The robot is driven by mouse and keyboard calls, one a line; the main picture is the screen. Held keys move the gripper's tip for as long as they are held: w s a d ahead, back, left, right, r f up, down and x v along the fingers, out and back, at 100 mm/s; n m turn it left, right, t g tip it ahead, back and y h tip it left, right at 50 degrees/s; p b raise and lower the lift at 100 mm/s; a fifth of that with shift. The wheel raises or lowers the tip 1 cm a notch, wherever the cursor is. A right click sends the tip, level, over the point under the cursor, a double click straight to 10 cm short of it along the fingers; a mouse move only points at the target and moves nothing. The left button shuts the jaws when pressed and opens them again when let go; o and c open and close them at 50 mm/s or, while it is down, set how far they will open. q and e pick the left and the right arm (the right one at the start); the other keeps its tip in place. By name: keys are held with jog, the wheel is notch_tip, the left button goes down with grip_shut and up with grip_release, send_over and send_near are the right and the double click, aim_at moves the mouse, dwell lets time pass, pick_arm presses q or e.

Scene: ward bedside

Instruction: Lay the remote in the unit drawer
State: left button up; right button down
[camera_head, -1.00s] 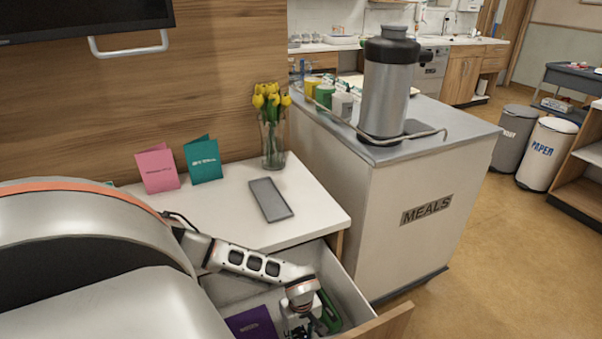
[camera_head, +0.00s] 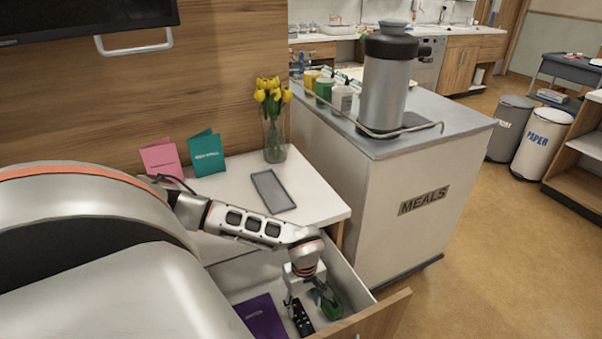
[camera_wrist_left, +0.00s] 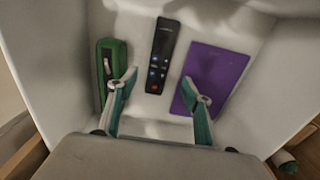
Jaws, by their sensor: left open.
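The black remote (camera_head: 302,318) lies on the floor of the open unit drawer (camera_head: 364,296). It also shows in the left wrist view (camera_wrist_left: 162,55), lying between a green case (camera_wrist_left: 110,68) and a purple booklet (camera_wrist_left: 214,72). My left gripper (camera_head: 308,298) is over the drawer, just above the remote, and points down. In the left wrist view its two fingers (camera_wrist_left: 158,84) are spread apart with nothing between them. The remote lies beyond the fingertips. My right gripper is not in view.
A grey tray (camera_head: 272,190), a vase of yellow tulips (camera_head: 273,138), a pink card (camera_head: 161,158) and a teal card (camera_head: 206,154) stand on the white unit top (camera_head: 308,195). The meals cart (camera_head: 400,240), carrying a large flask (camera_head: 386,85), stands close right of the drawer.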

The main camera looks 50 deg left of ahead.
pick_arm(q)
jog(key=shift+r, duration=1.15)
